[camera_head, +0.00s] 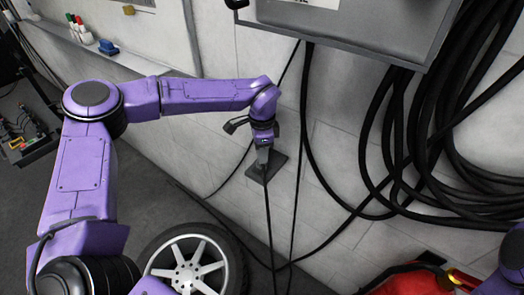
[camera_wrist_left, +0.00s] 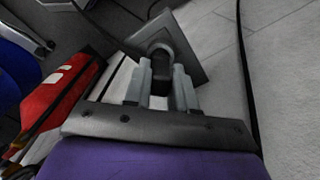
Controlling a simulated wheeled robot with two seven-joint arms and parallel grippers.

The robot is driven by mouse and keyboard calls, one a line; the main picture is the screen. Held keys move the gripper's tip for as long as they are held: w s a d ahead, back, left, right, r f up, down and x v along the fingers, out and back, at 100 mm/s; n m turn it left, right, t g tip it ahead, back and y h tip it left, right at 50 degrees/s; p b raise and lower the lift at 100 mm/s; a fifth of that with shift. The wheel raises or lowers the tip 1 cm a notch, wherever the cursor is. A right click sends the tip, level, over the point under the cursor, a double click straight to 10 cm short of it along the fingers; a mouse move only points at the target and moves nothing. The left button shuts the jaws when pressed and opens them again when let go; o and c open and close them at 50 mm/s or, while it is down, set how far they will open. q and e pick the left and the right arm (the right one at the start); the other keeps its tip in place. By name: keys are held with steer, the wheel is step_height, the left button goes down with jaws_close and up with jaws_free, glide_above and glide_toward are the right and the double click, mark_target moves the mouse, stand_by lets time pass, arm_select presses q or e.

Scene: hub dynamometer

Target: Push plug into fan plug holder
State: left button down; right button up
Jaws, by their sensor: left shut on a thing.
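My left gripper (camera_head: 264,152) is at the wall, in front of a dark square plate, which I take to be the fan plug holder (camera_head: 279,166). In the left wrist view the gripper's two grey fingers (camera_wrist_left: 160,88) are shut on a black plug (camera_wrist_left: 160,62). The plug's rounded end lies in front of the holder plate (camera_wrist_left: 192,42). I cannot tell whether the plug touches the holder or how far in it is. A black cable (camera_head: 268,215) hangs below the gripper. My right gripper is not in view.
Thick black cables (camera_head: 372,150) hang in loops on the wall at right, beside a grey box (camera_head: 350,30). A wheel with a tyre (camera_head: 190,265) is on the floor below. A red object (camera_head: 412,280) is at bottom right. A ledge (camera_head: 110,52) with small bottles is at upper left.

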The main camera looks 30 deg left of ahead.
arm_select(q)
steer(key=shift+f, duration=0.35)
steer(key=c, duration=0.8)
jaws_free()
steer(key=shift+c, duration=0.2)
step_height(320, 180, up, 11)
steer(key=b, duration=0.2)
steer(key=shift+f+b, duration=0.2)
steer(key=shift+b, duration=0.2)
